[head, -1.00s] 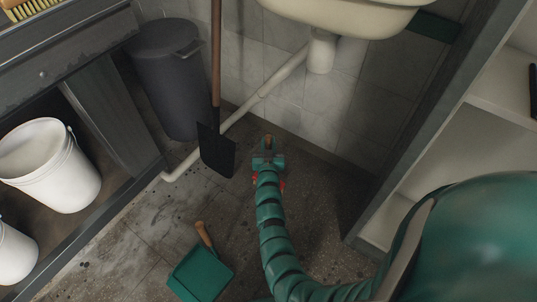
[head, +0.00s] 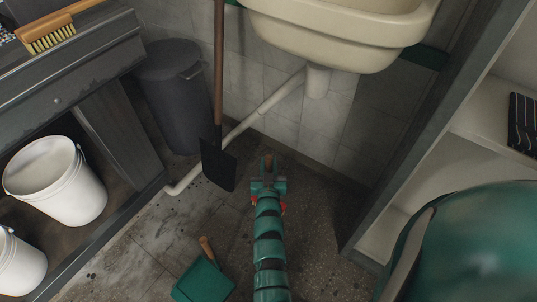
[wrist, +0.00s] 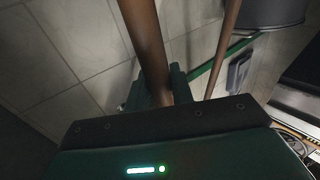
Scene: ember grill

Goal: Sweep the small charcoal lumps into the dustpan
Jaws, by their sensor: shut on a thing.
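The green dustpan (head: 203,283) with a wooden handle lies on the floor at the bottom of the head view, partly cut off by the edge. Small dark specks, which may be charcoal lumps (head: 92,275), lie on the floor left of it. My gripper (head: 268,178) is beyond the dustpan and to its right, near the tiled wall. It is shut on a brown wooden handle (head: 268,163). The handle (wrist: 145,40) also rises from between the fingers in the wrist view; what it belongs to is hidden.
A long-handled shovel (head: 218,165) leans near a grey bin (head: 175,100). A pipe (head: 265,112) runs along the wall below the sink (head: 330,35). White buckets (head: 62,185) stand under the counter at left, with a brush (head: 48,38) on top. Shelves (head: 430,150) stand at right.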

